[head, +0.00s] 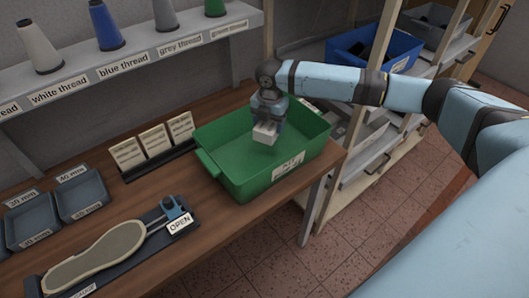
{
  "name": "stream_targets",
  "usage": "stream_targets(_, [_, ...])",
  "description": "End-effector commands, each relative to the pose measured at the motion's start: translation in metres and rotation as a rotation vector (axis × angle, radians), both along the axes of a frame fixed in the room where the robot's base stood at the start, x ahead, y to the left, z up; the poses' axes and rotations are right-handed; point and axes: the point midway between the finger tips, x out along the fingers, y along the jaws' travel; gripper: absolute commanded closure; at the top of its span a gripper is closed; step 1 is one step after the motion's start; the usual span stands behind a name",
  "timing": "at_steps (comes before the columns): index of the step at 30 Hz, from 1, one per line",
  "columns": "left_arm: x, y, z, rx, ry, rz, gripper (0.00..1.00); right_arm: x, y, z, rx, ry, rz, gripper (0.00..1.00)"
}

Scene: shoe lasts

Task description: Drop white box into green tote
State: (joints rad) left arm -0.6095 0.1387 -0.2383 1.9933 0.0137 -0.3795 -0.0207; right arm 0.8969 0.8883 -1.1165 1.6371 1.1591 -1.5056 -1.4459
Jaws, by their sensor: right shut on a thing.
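The green tote (216,171) stands on the right end of the brown workbench, open at the top, with a white label on its front. My right gripper (268,122) hangs above the tote's opening, pointing down. It is shut on the small white box (265,134), which shows below the fingers, over the tote's interior. I cannot tell exactly how high the box is above the tote's floor. My left gripper is not in view.
A shoe-sole fixture (95,257) marked OPEN lies at the front of the bench. Small grey trays (80,194) and a card rack (152,142) stand left of the tote. A thread shelf (160,42) runs behind. A rack with a blue bin (400,65) stands at right.

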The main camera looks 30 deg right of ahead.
Motion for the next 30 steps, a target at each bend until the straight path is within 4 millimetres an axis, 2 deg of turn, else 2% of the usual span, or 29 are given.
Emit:
stream_targets(5, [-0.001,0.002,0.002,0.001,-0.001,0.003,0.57,0.000,0.000,0.001,0.001,-0.001,0.000,0.62])
stream_targets(6, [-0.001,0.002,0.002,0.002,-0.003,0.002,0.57,0.000,0.000,0.001,0.001,-0.001,0.000,0.32])
stream_targets(9, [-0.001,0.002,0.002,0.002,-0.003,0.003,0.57,0.000,0.000,0.001,0.001,-0.001,0.000,0.09])
stream_targets(10, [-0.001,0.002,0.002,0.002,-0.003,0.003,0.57,0.000,0.000,0.001,0.001,-0.001,0.000,0.05])
stream_targets(20, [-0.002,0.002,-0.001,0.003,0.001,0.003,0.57,0.000,0.000,0.004,0.001,-0.001,0.000,0.05])
stream_targets(26, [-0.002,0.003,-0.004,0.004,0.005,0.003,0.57,0.001,0.000,0.034,0.001,-0.004,0.000,0.05])
stream_targets(30, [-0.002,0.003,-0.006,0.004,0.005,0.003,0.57,0.001,0.000,0.067,0.002,-0.005,0.001,0.05])
